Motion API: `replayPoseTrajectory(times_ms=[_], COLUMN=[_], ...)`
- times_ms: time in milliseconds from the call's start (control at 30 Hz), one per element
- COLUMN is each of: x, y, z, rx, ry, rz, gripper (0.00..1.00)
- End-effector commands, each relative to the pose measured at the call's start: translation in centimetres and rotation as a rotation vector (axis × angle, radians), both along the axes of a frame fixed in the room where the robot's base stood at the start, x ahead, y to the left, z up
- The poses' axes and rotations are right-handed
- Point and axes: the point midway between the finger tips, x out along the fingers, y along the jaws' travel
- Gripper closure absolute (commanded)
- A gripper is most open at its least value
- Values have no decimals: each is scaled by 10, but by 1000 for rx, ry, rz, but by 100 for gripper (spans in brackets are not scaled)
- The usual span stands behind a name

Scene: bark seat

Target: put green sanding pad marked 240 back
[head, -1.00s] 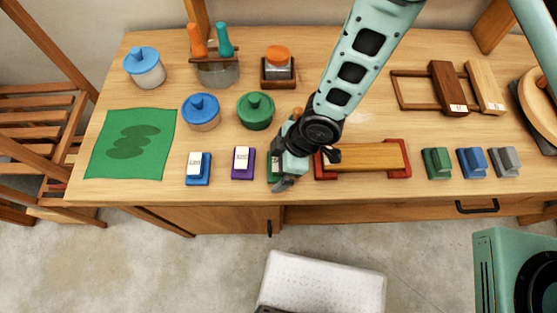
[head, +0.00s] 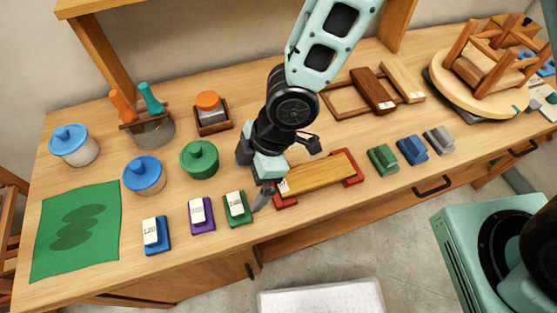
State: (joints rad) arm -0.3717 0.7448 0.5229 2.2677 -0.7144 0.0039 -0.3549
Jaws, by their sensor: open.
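A green sanding pad with a white label (head: 237,208) lies on the bench at the right end of a row. A blue pad (head: 155,236) and a purple pad (head: 201,215), also labelled, lie to its left. The green pad's number is too small to read surely. My gripper (head: 266,194) is open and empty, just right of the green pad and near the left end of a wooden block with red ends (head: 318,178). Its fingers partly hide that end. Another green pad (head: 382,160) lies farther right beside a blue one (head: 412,149) and a grey one (head: 438,139).
Lidded jars, blue (head: 144,175) and green (head: 199,160), stand behind the labelled pads. A green cloth (head: 77,230) lies at the left. A wooden frame (head: 345,98) and a stool on a turntable (head: 490,70) are at the right. Bare bench lies along the front edge.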

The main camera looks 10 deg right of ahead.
Motion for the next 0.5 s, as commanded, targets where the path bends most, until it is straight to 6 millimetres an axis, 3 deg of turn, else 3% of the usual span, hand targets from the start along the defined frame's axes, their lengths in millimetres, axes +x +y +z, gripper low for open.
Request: replayPoseTrajectory(times_ms=[167,267,500], x=[2,7,8], y=[-3,-16,-85], z=[4,18,92], rx=[-11,-57,-240], ry=[-4,-16,-25], rz=[-16,-83,-485], gripper=[2,2,2])
